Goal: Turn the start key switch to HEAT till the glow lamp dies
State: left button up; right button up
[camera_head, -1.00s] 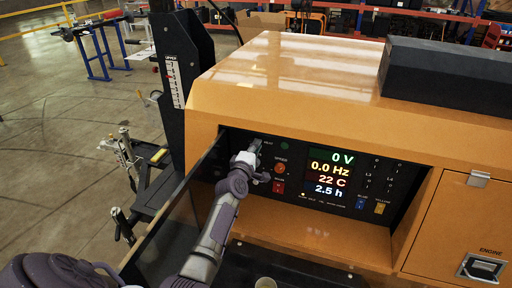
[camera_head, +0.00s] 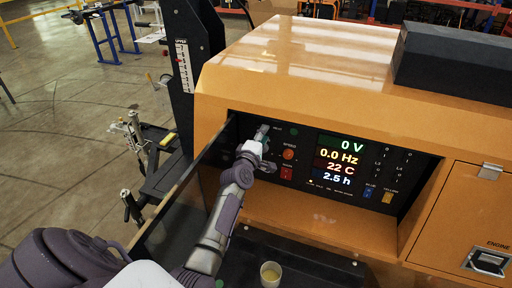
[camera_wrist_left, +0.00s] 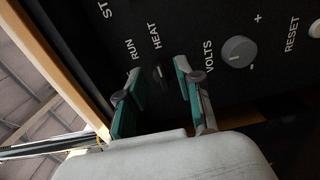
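The start key switch (camera_wrist_left: 159,77) is a small dark knob by the RUN and HEAT labels in the left wrist view. My left gripper (camera_wrist_left: 163,82) is open, with one teal-padded finger on each side of the switch. I cannot tell whether either pad touches it. In the head view, my left gripper (camera_head: 262,135) is at the left part of the black control panel (camera_head: 308,150) and hides the switch. A small bright dot (camera_head: 311,181) is lit in the row below the display; its label is too small to read. My right gripper is out of view.
The display (camera_head: 340,160) reads 0 V, 0.0 Hz, 22 C and 2.5 h. The VOLTS knob (camera_wrist_left: 238,52) is close by.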

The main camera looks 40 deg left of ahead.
pick_arm(q)
jog(key=v, duration=1)
